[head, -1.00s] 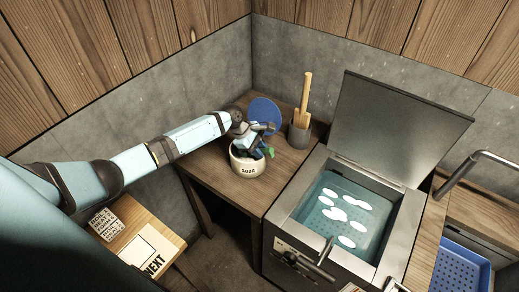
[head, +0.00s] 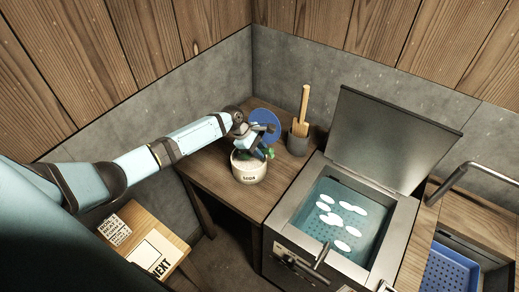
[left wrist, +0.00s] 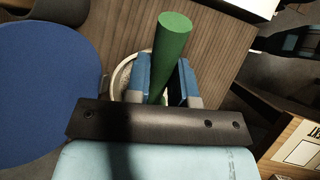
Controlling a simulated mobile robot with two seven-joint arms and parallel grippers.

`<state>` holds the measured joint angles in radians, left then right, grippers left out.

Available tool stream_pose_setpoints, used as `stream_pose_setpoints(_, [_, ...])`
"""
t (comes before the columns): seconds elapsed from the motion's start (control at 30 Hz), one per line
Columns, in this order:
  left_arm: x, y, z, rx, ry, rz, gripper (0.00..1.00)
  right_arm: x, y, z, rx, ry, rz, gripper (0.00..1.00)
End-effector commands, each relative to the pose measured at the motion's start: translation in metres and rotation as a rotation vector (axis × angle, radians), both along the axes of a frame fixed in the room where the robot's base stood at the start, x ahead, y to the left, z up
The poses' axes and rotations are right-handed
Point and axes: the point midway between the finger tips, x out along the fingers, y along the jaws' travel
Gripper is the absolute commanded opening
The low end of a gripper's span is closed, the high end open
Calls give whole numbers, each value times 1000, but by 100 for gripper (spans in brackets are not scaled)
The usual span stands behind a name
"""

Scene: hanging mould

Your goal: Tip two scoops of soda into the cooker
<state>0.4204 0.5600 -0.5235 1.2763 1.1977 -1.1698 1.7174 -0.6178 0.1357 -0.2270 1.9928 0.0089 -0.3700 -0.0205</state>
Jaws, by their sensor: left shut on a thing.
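The soda crock (head: 249,172), cream and round with the label SODA, stands on the wooden table. My left gripper (head: 262,143) is just above its rim at the back right. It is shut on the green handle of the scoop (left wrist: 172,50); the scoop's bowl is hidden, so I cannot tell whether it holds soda. In the left wrist view, part of the crock's rim (left wrist: 120,75) shows behind the fingers. The cooker (head: 290,243) stands to the right with its lid (head: 390,135) up. White pieces float in its blue-green water. My right gripper is not in view.
A blue disc (head: 266,120) stands behind the gripper. A blue tray (head: 452,272) is at the far right. A board with cards (head: 150,258) is at lower left.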

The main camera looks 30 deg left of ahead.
Motion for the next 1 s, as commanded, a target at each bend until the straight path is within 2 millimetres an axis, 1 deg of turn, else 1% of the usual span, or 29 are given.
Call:
stream_pose_setpoints(0.2, [1,0,19,-1,-2,0,3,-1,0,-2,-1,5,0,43])
stream_pose_setpoints(0.5, [0,0,41,-1,-2,0,3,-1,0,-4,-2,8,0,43])
stream_pose_setpoints(1.0, [0,0,43,-1,-2,0,3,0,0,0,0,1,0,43])
